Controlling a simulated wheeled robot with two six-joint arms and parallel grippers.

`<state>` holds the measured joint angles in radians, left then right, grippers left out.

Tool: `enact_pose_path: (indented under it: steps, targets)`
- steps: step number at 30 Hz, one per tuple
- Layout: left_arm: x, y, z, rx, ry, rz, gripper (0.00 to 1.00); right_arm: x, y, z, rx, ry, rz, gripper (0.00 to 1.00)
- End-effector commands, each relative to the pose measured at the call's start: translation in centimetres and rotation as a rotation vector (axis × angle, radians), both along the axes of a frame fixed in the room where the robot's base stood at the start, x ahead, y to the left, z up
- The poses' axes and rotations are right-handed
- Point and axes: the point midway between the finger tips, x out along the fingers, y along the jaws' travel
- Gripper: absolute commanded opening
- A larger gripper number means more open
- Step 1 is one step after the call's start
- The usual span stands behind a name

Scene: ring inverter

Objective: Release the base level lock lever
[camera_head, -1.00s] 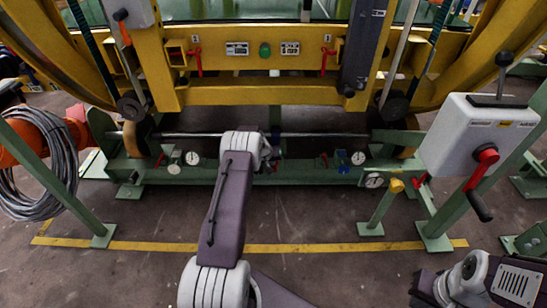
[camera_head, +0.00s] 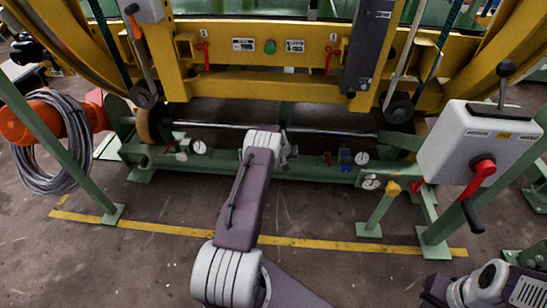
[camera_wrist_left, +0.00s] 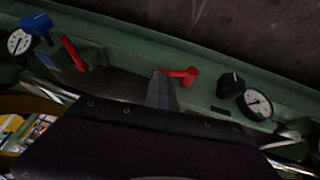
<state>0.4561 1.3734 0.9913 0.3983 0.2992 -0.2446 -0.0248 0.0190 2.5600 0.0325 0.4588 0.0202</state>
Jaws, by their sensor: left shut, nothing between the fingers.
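In the left wrist view, a red lever (camera_wrist_left: 180,75) sticks out from the green base beam (camera_wrist_left: 130,38). My left gripper (camera_wrist_left: 162,80) is shut and empty, its grey fingertips beside the lever's left end; I cannot tell whether they touch. Another red lever (camera_wrist_left: 72,50) stands further left. In the head view, my left gripper (camera_head: 288,152) is at the middle of the green base beam (camera_head: 250,170), mostly hidden by its own wrist. Red levers also show there, at the left (camera_head: 168,148) and right (camera_head: 328,158) of the beam. My right gripper is out of view.
A black knob (camera_wrist_left: 230,86) and a dial gauge (camera_wrist_left: 256,104) sit right of the nearer lever. A steel rod (camera_head: 240,126) runs along the beam, below a yellow frame (camera_head: 260,82). A grey control box (camera_head: 475,145) stands at the right. The floor in front is mostly clear.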

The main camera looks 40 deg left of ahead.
Motion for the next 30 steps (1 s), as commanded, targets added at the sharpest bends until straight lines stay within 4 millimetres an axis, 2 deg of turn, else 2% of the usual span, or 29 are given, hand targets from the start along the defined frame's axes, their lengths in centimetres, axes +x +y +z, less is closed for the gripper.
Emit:
enact_pose_path:
  steps: [24,27,30]
  targets:
    - [0.1,-0.5,-0.7,-0.006,0.003,-0.005,0.0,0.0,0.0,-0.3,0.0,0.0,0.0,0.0]
    - [0.1,-0.6,0.0,-0.006,0.003,-0.005,0.0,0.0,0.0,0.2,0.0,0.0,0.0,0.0]
    - [0.2,-0.6,1.7,-0.004,0.0,-0.005,0.0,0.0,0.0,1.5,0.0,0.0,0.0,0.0]
